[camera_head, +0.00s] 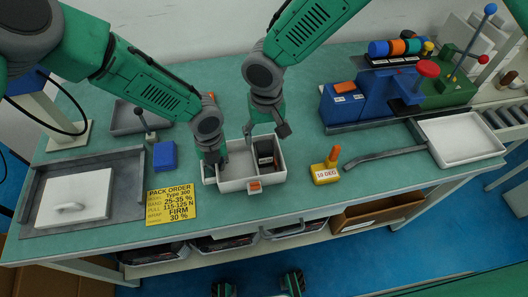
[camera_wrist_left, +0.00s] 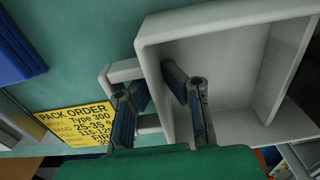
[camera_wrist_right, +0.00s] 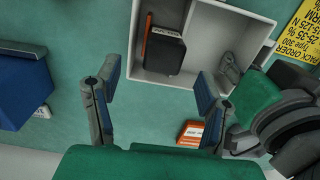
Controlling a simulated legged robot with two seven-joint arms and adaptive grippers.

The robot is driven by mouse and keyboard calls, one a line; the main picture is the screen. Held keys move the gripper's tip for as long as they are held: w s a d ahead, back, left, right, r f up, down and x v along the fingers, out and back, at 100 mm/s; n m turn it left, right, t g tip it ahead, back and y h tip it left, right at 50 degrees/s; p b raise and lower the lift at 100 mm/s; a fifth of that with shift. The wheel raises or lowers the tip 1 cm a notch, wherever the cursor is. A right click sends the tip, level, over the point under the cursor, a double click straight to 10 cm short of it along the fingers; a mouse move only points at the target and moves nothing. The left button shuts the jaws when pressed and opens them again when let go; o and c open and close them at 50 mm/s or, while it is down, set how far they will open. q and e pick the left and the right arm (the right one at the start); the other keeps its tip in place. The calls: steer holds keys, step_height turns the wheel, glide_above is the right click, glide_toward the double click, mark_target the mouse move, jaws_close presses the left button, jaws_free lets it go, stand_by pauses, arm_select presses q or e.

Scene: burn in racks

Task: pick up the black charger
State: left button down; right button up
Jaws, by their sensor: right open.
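The black charger (camera_head: 265,153) stands in the right compartment of a light grey two-part tray (camera_head: 236,185). In the right wrist view the charger (camera_wrist_right: 163,52) is a dark block beside an orange strip, ahead of the fingers. My right gripper (camera_head: 269,131) is open and empty above that compartment, its fingertips wide apart and short of the charger. My left gripper (camera_head: 214,160) is at the tray's left side. In the left wrist view its fingers (camera_wrist_left: 160,88) are close together on either side of the tray wall, one inside the empty left compartment.
A blue block (camera_head: 164,155) and a yellow pack order sign (camera_head: 171,204) are left of the tray. A yellow 10 DEG block (camera_head: 326,172) and a blue machine (camera_head: 375,100) are right. An orange-and-white box (camera_wrist_right: 190,133) lies behind the tray.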

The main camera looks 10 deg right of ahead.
mark_target(264, 144)
steer(key=f, duration=0.5)
steer(key=shift+a+f, duration=0.1)
steer(key=shift+a, duration=0.1)
steer(key=c, duration=1.3)
steer(key=shift+c, duration=0.2)
step_height(264, 144, up, 10)
steer(key=shift+r, duration=0.1)
arm_select(q)
steer(key=c, duration=1.6)
jaws_free()
steer(key=shift+c, duration=0.2)
arm_select(e)
steer(key=shift+d, duration=0.1)
arm_select(q)
steer(key=shift+r, duration=0.1)
